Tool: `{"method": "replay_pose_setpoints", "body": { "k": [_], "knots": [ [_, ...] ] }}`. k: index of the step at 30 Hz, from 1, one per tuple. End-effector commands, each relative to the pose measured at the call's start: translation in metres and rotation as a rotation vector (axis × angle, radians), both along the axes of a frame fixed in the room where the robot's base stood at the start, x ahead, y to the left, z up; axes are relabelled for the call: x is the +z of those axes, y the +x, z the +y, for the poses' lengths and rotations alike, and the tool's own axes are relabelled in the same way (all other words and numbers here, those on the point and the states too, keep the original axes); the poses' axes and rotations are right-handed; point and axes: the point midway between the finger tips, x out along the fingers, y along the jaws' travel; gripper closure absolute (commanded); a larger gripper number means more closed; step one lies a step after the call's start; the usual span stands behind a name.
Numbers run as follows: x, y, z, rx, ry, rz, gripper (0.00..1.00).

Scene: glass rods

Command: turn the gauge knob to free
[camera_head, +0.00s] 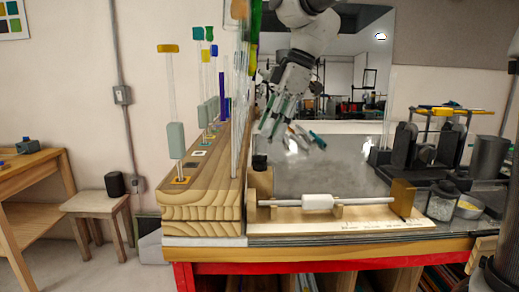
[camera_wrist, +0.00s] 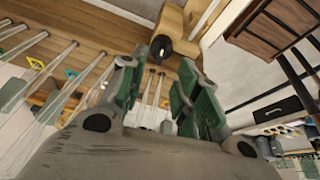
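The gauge (camera_head: 318,202) is a low wooden stand with a white sleeve on a pale horizontal rod, on the bench's front right half. Its black knob (camera_head: 260,162) sits on top of the wooden block at its left end. In the wrist view the knob (camera_wrist: 161,46) shows as a dark round cap beyond my fingertips, apart from them. My gripper (camera_head: 285,120) hangs above and behind the knob, tilted down. In the wrist view my gripper (camera_wrist: 158,88) has its green-padded fingers spread with nothing held between them. Any marking for free is too small to read.
A wooden rack (camera_head: 205,205) with upright glass rods and coloured caps stands just left of the gauge, close to my gripper. Glass jars (camera_head: 442,200) and dark equipment (camera_head: 425,150) stand at the right. The grey bench surface (camera_head: 335,165) behind the gauge is largely clear.

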Motion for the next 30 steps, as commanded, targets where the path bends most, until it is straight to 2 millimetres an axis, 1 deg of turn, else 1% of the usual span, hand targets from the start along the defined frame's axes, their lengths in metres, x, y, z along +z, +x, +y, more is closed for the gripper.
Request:
{"method": "replay_pose_setpoints", "body": {
  "k": [3, 9, 14, 21, 26, 27, 30],
  "knots": [
    [-0.020, -0.002, 0.008, 0.001, -0.002, 0.004, 0.68],
    [-0.047, -0.002, 0.019, -0.001, -0.002, 0.002, 0.68],
    [-0.056, -0.002, 0.023, -0.002, -0.001, 0.001, 0.68],
    [-0.057, -0.002, 0.023, -0.003, -0.001, 0.000, 0.68],
    [-0.057, -0.002, 0.023, -0.003, -0.001, 0.000, 0.97],
    [-0.057, -0.002, 0.023, -0.003, -0.001, 0.000, 1.00],
    [-0.057, -0.002, 0.023, -0.003, -0.001, 0.000, 1.00]
  ]
}}
